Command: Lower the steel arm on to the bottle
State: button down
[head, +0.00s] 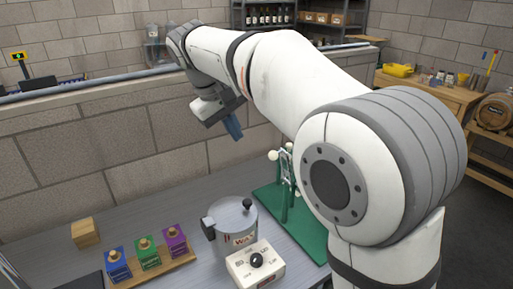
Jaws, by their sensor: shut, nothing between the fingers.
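A green stand (262,195) with upright posts, pale metal parts and white ball knobs is on the grey bench, right of centre. My own arm covers its right side. I cannot make out for sure which of its parts is the steel arm, and no bottle shows in it. My gripper (234,131) hangs above the bench, up and to the left of the stand. Its blue fingers are shut and empty, pointing down, and appear clear of the stand.
A grey lidded wax pot (235,217) with a white dial box (256,265) stands left of the green stand. A block wall (90,150) runs behind the bench.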

jog(key=w+d+f+p, duration=0.1)
jog(key=w+d+f, duration=0.3)
jog(key=f, duration=0.5)
jog(key=shift+w+d+p, duration=0.3)
jog(key=shift+d+p, duration=0.05)
jog(key=shift+d, duration=0.8)
